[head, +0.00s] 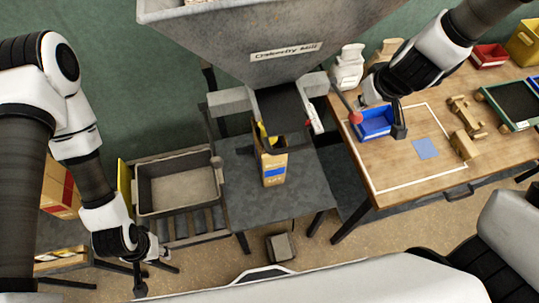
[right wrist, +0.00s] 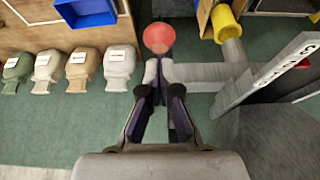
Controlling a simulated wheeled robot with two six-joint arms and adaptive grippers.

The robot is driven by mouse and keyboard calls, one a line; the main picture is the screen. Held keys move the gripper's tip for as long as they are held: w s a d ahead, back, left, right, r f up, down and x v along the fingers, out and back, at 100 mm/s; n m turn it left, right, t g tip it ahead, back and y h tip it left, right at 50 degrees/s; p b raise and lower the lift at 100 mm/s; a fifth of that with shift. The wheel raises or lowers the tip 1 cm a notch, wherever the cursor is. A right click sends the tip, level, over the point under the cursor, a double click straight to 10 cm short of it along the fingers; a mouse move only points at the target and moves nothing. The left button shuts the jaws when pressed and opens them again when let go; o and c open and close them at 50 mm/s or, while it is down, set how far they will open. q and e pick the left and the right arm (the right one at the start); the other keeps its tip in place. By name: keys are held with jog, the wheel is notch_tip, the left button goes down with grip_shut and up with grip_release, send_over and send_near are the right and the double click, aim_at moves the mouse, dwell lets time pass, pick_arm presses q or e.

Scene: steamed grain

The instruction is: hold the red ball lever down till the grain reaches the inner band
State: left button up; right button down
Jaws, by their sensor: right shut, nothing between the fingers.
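The red ball (head: 355,118) is the knob of the lever at the right of the grey mill (head: 285,50). It also shows in the right wrist view (right wrist: 158,37). My right gripper (head: 364,101) is shut and empty, with its fingertips (right wrist: 157,70) close to the ball; I cannot tell if they touch it. A brown bag with a blue patch (head: 273,168) stands on the grey stand under the dark spout (head: 282,110). The grain and any inner band are not visible. My left gripper (head: 145,270) is low at the left, away from the mill; its finger opening is unclear.
A blue bin (head: 376,122) stands on the wooden table (head: 400,175) close to my right gripper. A grey crate (head: 178,188) sits left of the stand. Several labelled sack-shaped pieces (right wrist: 83,70) line the table edge in the right wrist view.

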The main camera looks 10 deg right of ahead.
aim_at(359, 117)
notch_tip(359, 117, down, 6)
jog(key=b, duration=0.5)
notch_tip(359, 117, up, 6)
jog(key=p, duration=0.5)
jog(key=shift+w, duration=0.1)
jog(key=shift+s, duration=0.25)
jog(key=shift+w, duration=0.1)
jog(key=shift+w, duration=0.15)
jog(key=shift+s, duration=0.2)
jog(key=shift+w, duration=0.1)
